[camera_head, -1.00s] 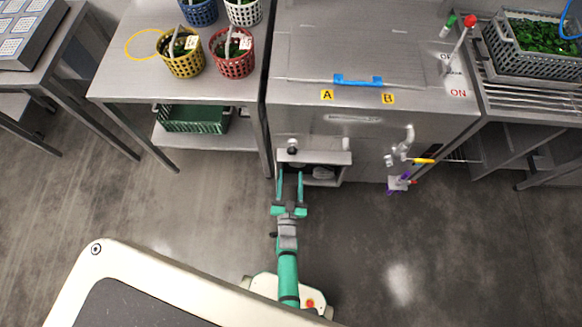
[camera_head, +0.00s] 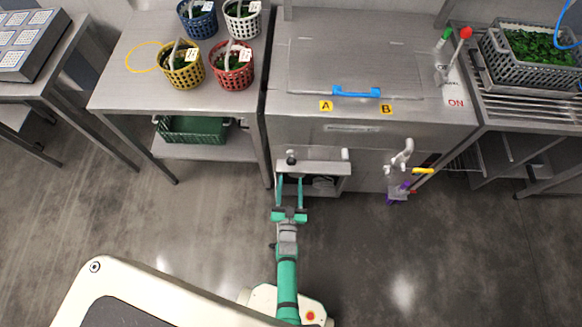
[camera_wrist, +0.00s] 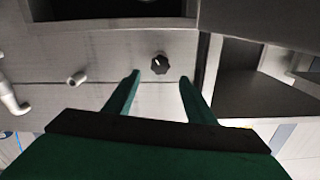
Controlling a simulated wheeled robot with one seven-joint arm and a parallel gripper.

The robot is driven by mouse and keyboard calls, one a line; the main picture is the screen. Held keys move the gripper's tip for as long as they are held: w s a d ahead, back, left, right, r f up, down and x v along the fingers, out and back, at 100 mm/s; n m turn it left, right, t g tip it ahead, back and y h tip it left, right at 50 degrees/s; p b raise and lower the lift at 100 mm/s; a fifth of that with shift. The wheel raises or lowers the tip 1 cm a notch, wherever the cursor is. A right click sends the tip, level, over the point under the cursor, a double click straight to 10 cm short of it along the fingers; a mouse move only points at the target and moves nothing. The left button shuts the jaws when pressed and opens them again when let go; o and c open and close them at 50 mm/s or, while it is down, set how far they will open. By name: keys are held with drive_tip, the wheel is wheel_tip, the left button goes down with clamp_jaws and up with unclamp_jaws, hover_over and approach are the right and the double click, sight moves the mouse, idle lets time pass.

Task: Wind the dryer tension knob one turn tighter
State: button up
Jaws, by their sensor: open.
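The tension knob is a black, lobed knob with a white pointer mark. In the wrist view the knob (camera_wrist: 160,64) sits on a grey metal panel, just beyond the gap between my fingertips. In the head view the knob (camera_head: 291,157) is small, on the front of the steel machine (camera_head: 350,165), above my fingers. My gripper (camera_head: 290,179) is open and empty, pointing at the machine front. In the wrist view its two green fingers (camera_wrist: 160,77) stand apart on either side below the knob, and neither appears to touch it.
A metal ledge (camera_head: 320,167) with a dark opening beneath is close to my fingers. A white tap-like fitting (camera_head: 404,150) and a yellow handle (camera_head: 423,170) stick out at the right. A table with baskets (camera_head: 110,98) stands left. The floor right of my arm is clear.

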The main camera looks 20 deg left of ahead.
sight(291, 164)
drive_tip(key=x, duration=0.8)
drive_tip(key=c, duration=1)
